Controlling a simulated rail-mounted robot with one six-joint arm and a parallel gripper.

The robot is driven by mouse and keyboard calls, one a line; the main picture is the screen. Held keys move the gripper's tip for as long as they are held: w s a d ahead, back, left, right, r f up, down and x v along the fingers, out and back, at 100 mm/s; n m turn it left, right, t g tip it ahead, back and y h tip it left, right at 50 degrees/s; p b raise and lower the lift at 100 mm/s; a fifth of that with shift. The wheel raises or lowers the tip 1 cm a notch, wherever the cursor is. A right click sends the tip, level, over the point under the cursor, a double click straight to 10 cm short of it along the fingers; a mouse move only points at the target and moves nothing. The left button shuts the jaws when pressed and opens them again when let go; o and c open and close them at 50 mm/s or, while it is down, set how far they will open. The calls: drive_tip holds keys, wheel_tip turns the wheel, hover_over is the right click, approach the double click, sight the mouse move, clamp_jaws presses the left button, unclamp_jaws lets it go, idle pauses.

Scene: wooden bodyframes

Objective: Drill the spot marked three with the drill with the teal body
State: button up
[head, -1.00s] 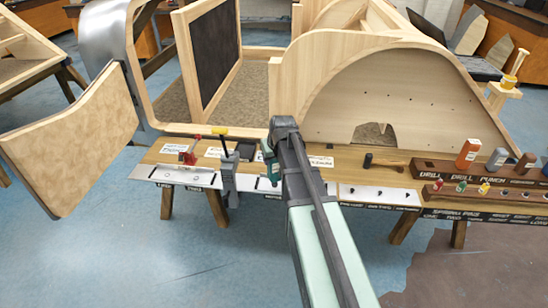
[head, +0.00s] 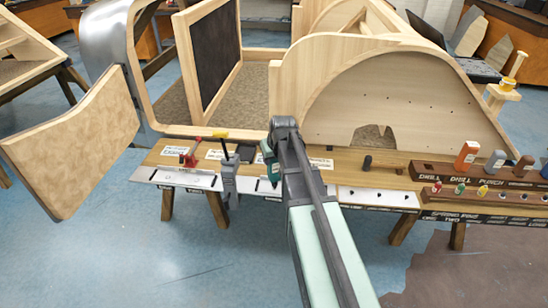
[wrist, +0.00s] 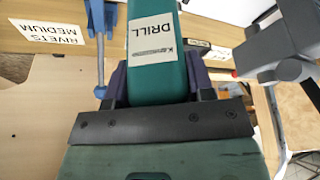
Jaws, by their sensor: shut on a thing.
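The teal-bodied drill (wrist: 150,75), with a white "DRILL" label, is held between the dark fingers of my gripper (wrist: 158,88) in the wrist view. My gripper is shut on it. In the head view part of the teal drill (head: 271,165) shows just left of my arm, above the workbench's front part; my arm hides much of it. The drill's bit is not visible. Light plates lie along the bench's front edge, one (head: 378,196) with several small dark marks right of my arm. I cannot read which spot is marked three.
A grey clamp-like tool (head: 228,178) stands just left of the drill, with a red tool (head: 189,157) further left. A labelled wooden rack (head: 440,172) holds several items at the right. Large wooden frames (head: 400,95) stand behind the bench.

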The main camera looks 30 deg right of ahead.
drive_tip(key=shift+r+p, duration=0.85)
drive_tip(key=shift+r, duration=0.15)
wheel_tip(320, 180, up, 5)
drive_tip(key=p, duration=0.5)
drive_tip(key=shift+r, duration=0.1)
